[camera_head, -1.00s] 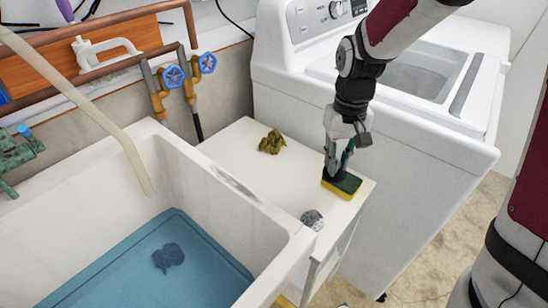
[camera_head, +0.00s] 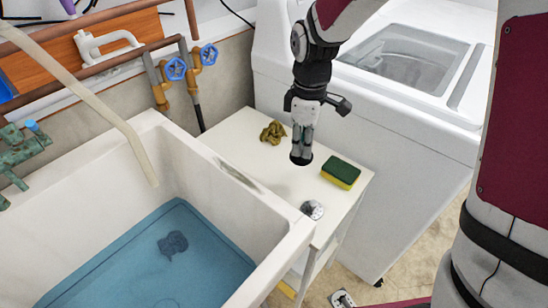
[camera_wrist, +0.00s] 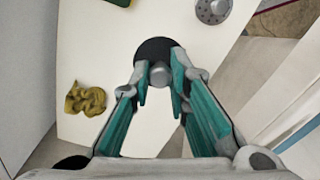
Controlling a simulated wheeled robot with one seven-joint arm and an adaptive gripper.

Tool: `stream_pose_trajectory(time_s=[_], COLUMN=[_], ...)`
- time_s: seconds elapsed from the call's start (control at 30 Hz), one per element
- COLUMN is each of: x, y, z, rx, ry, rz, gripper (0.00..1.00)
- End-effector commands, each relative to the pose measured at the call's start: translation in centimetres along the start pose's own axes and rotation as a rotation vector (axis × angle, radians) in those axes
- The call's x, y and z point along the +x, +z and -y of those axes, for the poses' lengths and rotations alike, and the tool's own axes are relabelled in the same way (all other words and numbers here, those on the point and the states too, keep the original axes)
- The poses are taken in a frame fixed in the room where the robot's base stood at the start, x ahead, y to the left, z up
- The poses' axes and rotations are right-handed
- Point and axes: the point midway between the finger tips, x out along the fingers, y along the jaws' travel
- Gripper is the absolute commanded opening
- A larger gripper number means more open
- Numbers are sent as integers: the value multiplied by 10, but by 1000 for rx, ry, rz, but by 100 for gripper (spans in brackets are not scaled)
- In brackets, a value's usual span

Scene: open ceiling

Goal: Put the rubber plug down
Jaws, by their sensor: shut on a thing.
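The rubber plug (camera_wrist: 157,50) is a black disc with a grey knob in the wrist view. My gripper (camera_wrist: 159,82) is shut on this knob, with a teal finger on each side. In the head view, the plug (camera_head: 301,160) shows as a dark disc below my gripper (camera_head: 303,146), over the white tabletop (camera_head: 240,138), between the olive cloth and the sponge. I cannot tell whether the plug touches the tabletop.
A crumpled olive cloth (camera_head: 273,132) lies left of the plug and a green-yellow sponge (camera_head: 341,172) lies right. A metal drain strainer (camera_head: 312,210) sits near the front edge. A sink (camera_head: 270,232) with blue water adjoins the table; a white washer (camera_head: 415,140) stands behind right.

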Motion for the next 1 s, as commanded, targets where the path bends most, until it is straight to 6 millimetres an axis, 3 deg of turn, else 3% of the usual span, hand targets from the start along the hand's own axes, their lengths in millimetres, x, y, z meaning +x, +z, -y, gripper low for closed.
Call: stream_pose_trajectory(time_s=[0.3,0.5,0.77,1.0], x=[-6,-8,-2,40], y=[-38,-56,-64,-64], z=[16,24,29,29], rx=[-534,-795,-927,-934], ry=[-1,1,-2,-4], rz=[1,2,2,3], gripper=[0,0,0,0])
